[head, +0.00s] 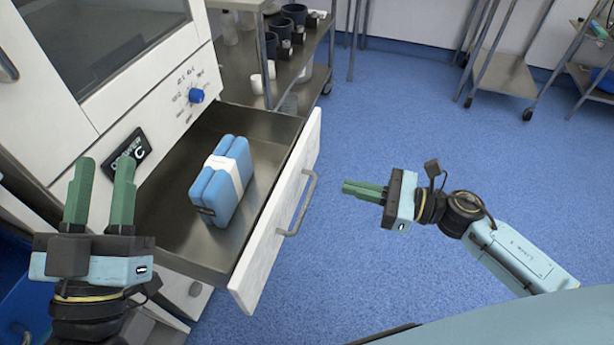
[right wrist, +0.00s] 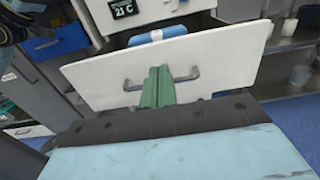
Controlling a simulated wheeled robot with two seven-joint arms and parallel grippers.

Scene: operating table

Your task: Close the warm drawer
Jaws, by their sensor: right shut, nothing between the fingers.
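The warm drawer (head: 270,225) is pulled out of the white cabinet, its white front panel standing away from the body. A blue pack with a white band (head: 222,180) lies inside on the metal floor. The drawer handle (head: 303,205) is on the outer face of the front. My right gripper (head: 345,188) is shut and empty, just right of the drawer front and pointing at it. In the right wrist view its green fingers (right wrist: 158,72) overlap the middle of the front panel, between the handle's ends. My left gripper (head: 102,165) is open and empty, left of the drawer, near the cabinet.
A blue knob (head: 196,95) and a black temperature display (head: 128,155) are on the cabinet face. A metal shelf cart (head: 260,85) with dark cups stands behind the drawer. Other metal carts (head: 505,75) are at the far right. The blue floor right of the drawer is clear.

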